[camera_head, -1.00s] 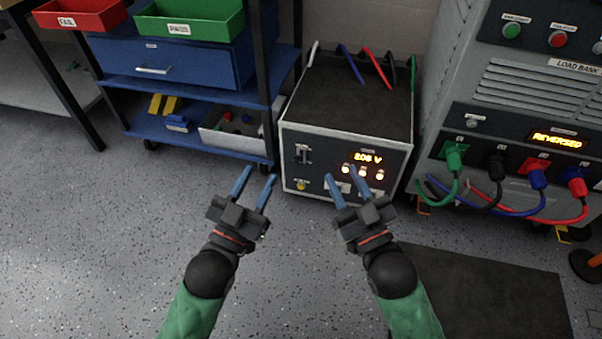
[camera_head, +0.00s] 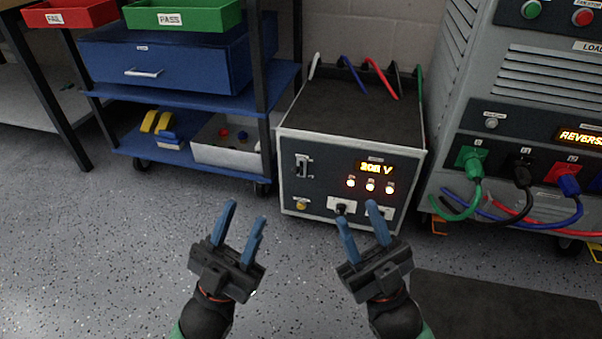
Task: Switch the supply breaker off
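The supply box (camera_head: 330,215) stands on the floor ahead, with a dark front panel and an amber display (camera_head: 375,168) that seems to read 208 V. Three lamps (camera_head: 370,186) glow under the display. The breaker (camera_head: 303,166) is a small handle in a light frame at the panel's upper left; its exact position is too small to tell. My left gripper (camera_head: 243,229) is open and empty, left of and nearer than the box. My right gripper (camera_head: 361,229) is open and empty, in front of the panel's lower right, covering part of it.
The load bank (camera_head: 470,125) stands at right, with green, black, blue and red plugged cables and an amber display reading REVERSED (camera_head: 580,136). A blue cart (camera_head: 180,66) with red and green bins stands at left. A dark mat (camera_head: 500,305) lies at lower right. Floor at left is clear.

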